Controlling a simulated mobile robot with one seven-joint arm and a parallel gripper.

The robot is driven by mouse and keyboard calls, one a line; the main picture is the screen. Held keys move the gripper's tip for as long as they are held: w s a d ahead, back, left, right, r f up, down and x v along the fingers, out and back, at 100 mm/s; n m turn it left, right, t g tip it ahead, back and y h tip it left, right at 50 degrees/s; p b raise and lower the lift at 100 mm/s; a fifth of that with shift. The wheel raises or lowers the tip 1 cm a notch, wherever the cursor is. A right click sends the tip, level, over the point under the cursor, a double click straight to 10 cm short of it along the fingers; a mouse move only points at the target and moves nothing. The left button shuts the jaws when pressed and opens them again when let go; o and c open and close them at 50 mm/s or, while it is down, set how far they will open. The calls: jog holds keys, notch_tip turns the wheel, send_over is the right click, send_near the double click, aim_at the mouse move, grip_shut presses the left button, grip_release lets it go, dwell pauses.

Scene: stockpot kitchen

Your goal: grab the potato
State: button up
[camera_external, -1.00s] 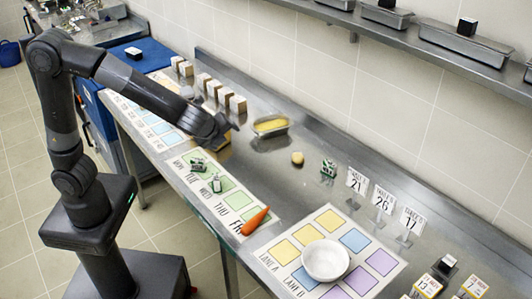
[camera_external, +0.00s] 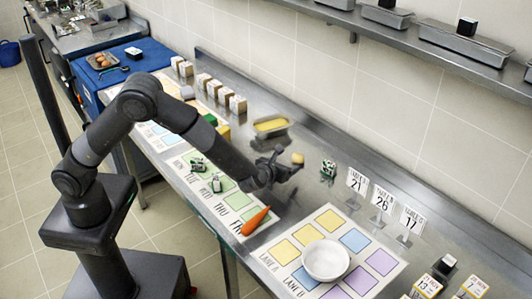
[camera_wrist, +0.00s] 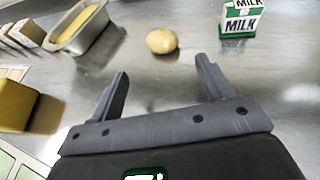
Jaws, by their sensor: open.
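The potato (camera_external: 298,158) is small, round and tan, and lies on the steel counter. In the wrist view the potato (camera_wrist: 162,40) lies beyond my fingertips, between their lines and a little left of centre. My gripper (camera_external: 284,166) is just in front of the potato in the external view. In the wrist view my gripper (camera_wrist: 163,75) has its two dark fingers wide apart with nothing between them. The potato is apart from both fingers.
A green-and-white milk carton (camera_wrist: 241,18) stands right of the potato. A metal tray with yellow contents (camera_external: 271,125) sits to its left. A carrot (camera_external: 255,221), a white bowl (camera_external: 325,262) and table number signs (camera_external: 382,199) are nearby. The counter around the potato is clear.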

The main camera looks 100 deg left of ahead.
aim_at(296, 159)
jog(key=x, duration=0.9)
jog(key=shift+w+a+f, duration=0.1)
jog(key=shift+w+f, duration=0.05)
jog(key=shift+f, duration=0.1)
jog(key=shift+c, duration=0.4)
jog(key=c, duration=1)
jog(key=shift+r, duration=0.15)
